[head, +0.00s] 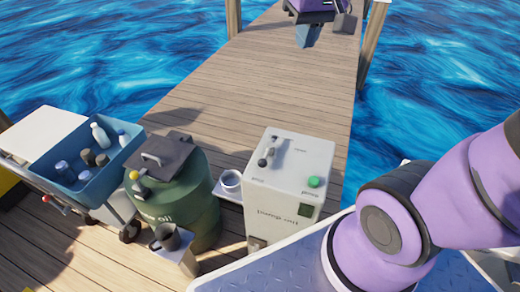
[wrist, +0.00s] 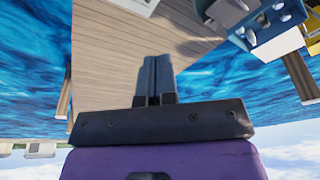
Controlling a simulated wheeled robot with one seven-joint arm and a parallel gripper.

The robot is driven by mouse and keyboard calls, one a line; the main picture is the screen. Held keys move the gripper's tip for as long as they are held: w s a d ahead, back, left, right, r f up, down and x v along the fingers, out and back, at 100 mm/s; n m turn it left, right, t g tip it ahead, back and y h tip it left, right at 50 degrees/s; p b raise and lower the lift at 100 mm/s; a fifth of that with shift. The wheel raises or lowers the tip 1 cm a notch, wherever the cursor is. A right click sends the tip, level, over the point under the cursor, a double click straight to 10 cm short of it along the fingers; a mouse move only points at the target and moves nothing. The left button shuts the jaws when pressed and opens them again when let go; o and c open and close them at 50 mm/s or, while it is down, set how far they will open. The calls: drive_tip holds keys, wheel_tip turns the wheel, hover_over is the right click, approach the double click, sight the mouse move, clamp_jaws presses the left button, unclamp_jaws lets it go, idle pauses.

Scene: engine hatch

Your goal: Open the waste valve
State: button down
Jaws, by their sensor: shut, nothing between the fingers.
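A green drum (head: 190,210), its label partly readable as "...e oil", stands at the lower left in the head view. On its left top side is a small dark fitting with a yellow knob (head: 135,176), which looks like the waste valve; I cannot tell its exact setting. A dark lid with a handle (head: 166,150) lies on the drum's top. My gripper (head: 308,36) is at the top of the head view, far from the drum. Its fingers (wrist: 153,75) are together and empty in the wrist view. The valve is not clear in the wrist view.
A white cabinet (head: 280,200) with a lever and a green button stands right of the drum. A dark funnel-like vessel (head: 168,236) is in front. A blue cart (head: 95,165) holds bottles. The dock planks (head: 270,75) beyond are clear, with water alongside.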

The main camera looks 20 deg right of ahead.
drive_tip(key=w+f+g, duration=0.2)
drive_tip(key=w+f, duration=0.4)
drive_tip(key=w, duration=0.3)
drive_tip(key=g, duration=0.1)
hover_over(268, 151)
drive_tip(key=a, duration=0.1)
wheel_tip(268, 151, down, 7)
drive_tip(key=w+f+g, duration=0.1)
drive_tip(key=w+f, duration=0.2)
drive_tip(key=f, duration=0.6)
drive_tip(key=w+f+m+g, duration=0.1)
drive_tip(key=w+f+g, duration=0.1)
drive_tip(key=f, duration=0.8)
drive_tip(key=shift+w+a+f+m, duration=0.3)
drive_tip(key=shift+w+a, duration=0.1)
drive_tip(key=shift+w, duration=0.4)
drive_tip(key=x, duration=1)
drive_tip(key=shift+s+a, duration=0.2)
drive_tip(key=shift+s, duration=0.05)
drive_tip(key=shift+s+a+f, duration=0.1)
drive_tip(key=shift+s+a, duration=0.05)
drive_tip(key=shift+s, duration=0.45)
drive_tip(key=shift+s+a, duration=0.1)
drive_tip(key=shift+s, duration=0.45)
drive_tip(key=shift+s+a+f, duration=0.15)
drive_tip(key=shift+s, duration=0.55)
